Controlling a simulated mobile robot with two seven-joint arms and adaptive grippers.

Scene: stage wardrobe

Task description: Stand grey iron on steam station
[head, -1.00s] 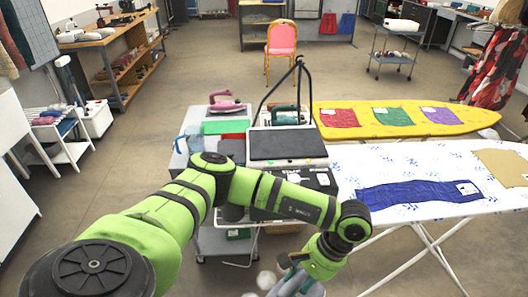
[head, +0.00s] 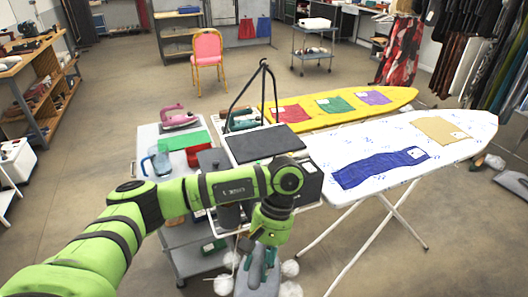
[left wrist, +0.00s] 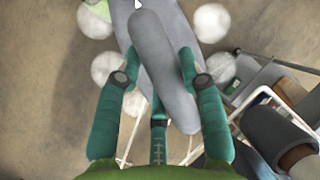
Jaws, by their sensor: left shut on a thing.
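My left gripper (head: 263,262) is shut on the grey iron (head: 257,286), low at the bottom of the head view. In the left wrist view the teal fingers (left wrist: 160,62) lie on both sides of the iron's long grey body (left wrist: 152,35). The iron hangs in front of the cart, apart from the steam station. The steam station (head: 265,144) has a dark, flat top plate and a black cord frame rising behind it. My arm hides part of its front. My right gripper is not in view.
A pink iron (head: 178,120) and a teal iron (head: 240,119) stand behind on the cart, near a blue jug (head: 158,162). A white ironing board (head: 385,143) and a yellow one (head: 390,98) stand to the right. White round things (head: 290,268) surround the held iron.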

